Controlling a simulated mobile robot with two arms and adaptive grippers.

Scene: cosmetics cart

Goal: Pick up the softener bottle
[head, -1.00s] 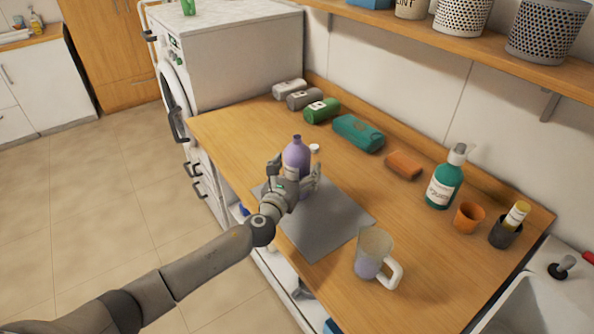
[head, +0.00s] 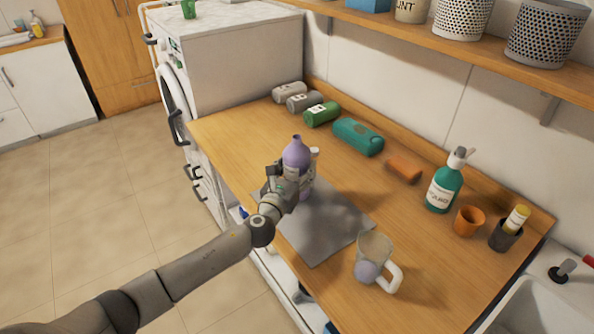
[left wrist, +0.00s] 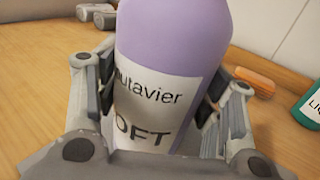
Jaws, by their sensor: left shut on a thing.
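The softener bottle is light purple with a white label, and it stands upright on the grey mat (head: 335,228). In the head view its neck and upper body (head: 296,153) show above my left gripper (head: 288,183). In the left wrist view the bottle (left wrist: 172,30) fills the middle, with label letters ending in "OFT". My left gripper (left wrist: 160,100) has one finger on each side of the bottle and is shut on it. My right gripper is not in view.
A green soap bottle (head: 443,188), orange cup (head: 469,220) and orange bar (head: 403,168) stand to the right. Rolled towels (head: 322,114) lie along the back.

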